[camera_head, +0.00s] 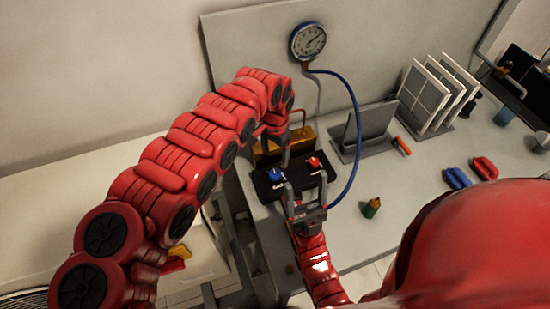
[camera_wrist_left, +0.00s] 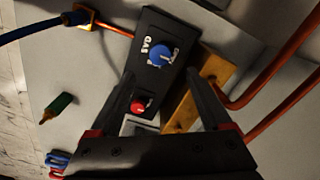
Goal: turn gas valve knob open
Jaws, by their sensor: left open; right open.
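In the left wrist view the blue knob (camera_wrist_left: 160,55) shows a pale pointer mark, and the red knob (camera_wrist_left: 138,107) lies nearer the gripper body. My left gripper (camera_head: 285,156) points down above the panel near the blue knob. In its wrist view its open fingers (camera_wrist_left: 163,78) straddle the line to the blue knob, apparently without touching it. My right gripper (camera_head: 307,188) is open and empty at the panel's front edge, below the red knob.
A gauge (camera_head: 309,41) on the back board has a blue hose (camera_head: 356,120) curving down right of the panel. An orange-brown block (camera_head: 268,152) stands behind the panel.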

